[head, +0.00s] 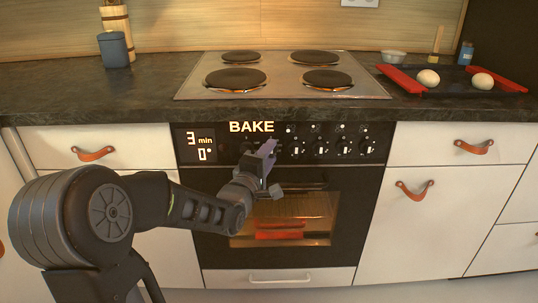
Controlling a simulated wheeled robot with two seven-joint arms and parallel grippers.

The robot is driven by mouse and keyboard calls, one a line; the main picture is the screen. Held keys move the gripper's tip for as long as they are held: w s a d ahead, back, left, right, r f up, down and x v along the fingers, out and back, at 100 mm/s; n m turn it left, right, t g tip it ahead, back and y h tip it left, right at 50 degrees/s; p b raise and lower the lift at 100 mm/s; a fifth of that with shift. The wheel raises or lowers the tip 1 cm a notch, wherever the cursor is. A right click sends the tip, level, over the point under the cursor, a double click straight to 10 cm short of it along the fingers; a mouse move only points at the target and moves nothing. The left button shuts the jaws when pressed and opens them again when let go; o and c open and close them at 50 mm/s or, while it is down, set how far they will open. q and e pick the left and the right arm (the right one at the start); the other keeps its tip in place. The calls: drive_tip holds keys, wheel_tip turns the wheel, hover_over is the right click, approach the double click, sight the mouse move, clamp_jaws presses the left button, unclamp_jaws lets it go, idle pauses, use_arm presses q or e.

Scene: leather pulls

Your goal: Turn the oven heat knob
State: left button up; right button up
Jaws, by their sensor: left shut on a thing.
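The oven (310,210) has a black control panel with a row of dark knobs. Its display (203,148) reads "3 min" and "0°", and the word "BAKE" (251,127) is lit. My left gripper (266,150) is at the left part of the knob row, shut on an oven knob there. The gripper mostly hides that knob, so I cannot see its pointer. Several other knobs, such as one (320,147), show uncovered to the right of it. My right gripper is not in view.
The oven door handle (300,186) lies just below my gripper. The lit oven window shows a red item (279,229) inside. Above are the cooktop (284,75) with dark burners and a dark tray (455,77) with red handles and two pale round pieces. Drawers with leather pulls (93,153) flank the oven.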

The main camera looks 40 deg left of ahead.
use_arm(q)
clamp_jaws()
